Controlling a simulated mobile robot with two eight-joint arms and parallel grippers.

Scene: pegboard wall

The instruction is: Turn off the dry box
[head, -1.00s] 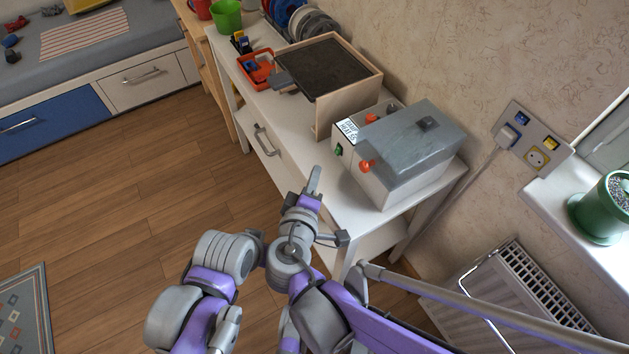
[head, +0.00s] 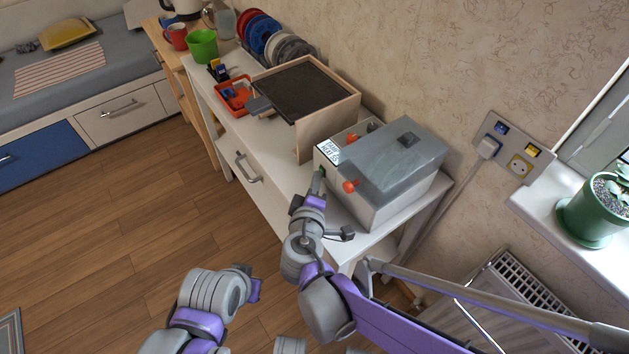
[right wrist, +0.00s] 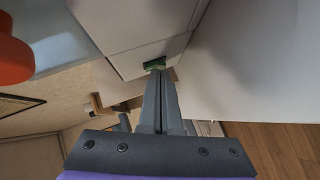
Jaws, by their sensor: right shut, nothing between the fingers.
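The dry box (head: 385,190) is a pale box with a grey lid and orange-red knobs, standing at the right end of the white table. A small green switch (right wrist: 154,63) sits in a dark recess on its front; the fingertips partly cover it in the right wrist view. My right gripper (head: 318,178) is shut and empty, its tips right at the switch. It also shows in the right wrist view (right wrist: 158,76). I cannot tell whether the tips press it. My left gripper (head: 255,290) is low in the head view, over the floor, its fingers not clearly visible.
A wooden-sided unit with a dark top (head: 328,140) stands left of the dry box. An orange tray (head: 232,107) and a green cup (head: 203,45) are farther along. A wall socket plate (head: 507,148) is at right. The floor in front is clear.

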